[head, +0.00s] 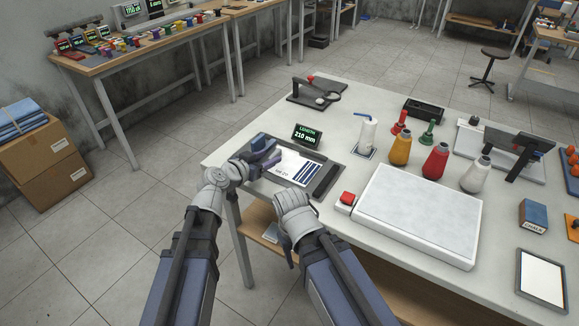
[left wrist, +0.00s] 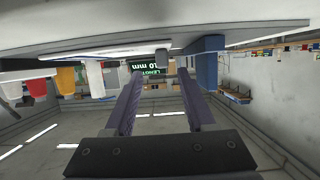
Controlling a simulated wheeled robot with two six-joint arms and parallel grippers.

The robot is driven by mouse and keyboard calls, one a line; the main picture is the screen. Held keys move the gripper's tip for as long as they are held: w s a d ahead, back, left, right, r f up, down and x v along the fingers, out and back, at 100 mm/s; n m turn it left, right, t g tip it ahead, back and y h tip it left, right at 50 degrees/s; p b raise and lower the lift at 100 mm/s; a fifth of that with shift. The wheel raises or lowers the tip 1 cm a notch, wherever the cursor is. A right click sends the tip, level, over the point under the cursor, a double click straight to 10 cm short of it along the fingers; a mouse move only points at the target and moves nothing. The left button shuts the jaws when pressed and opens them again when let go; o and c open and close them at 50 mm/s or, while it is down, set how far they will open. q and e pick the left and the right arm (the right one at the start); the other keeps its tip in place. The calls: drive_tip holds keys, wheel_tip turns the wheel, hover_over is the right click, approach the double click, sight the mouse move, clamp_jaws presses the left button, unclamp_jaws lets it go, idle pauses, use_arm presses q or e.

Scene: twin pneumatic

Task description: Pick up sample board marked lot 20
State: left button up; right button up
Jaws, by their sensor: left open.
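The sample board (head: 300,170) is a white card with dark blue stripes and small printed text that looks like a lot number. It lies flat in a dark tray (head: 327,181) at the table's left corner. My left gripper (head: 270,152) is open, at the board's left end; I cannot tell whether it touches the board. In the left wrist view its two fingers (left wrist: 161,78) stand apart with nothing clearly held between them. My right arm ends in front of the table edge, and its fingers do not show.
A length display (head: 307,134) reading 210 mm stands just behind the tray. A red button (head: 347,198) and a large pale slab (head: 420,215) lie to the right. Thread cones, including a yellow one (head: 401,148), stand behind the slab. A black-based device (head: 314,93) sits farther back.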

sight(273, 155)
use_arm(q)
drive_tip(key=shift+a+f+b+x, duration=0.1)
drive_tip(key=shift+b+x, duration=0.45)
drive_tip(key=shift+x, duration=0.75)
drive_tip(key=shift+a+f+b+x, duration=0.15)
drive_tip(key=shift+b+x, duration=0.35)
drive_tip(key=shift+x, duration=0.85)
drive_tip(key=shift+r, duration=0.1)
drive_tip(key=shift+c, duration=0.5)
clamp_jaws()
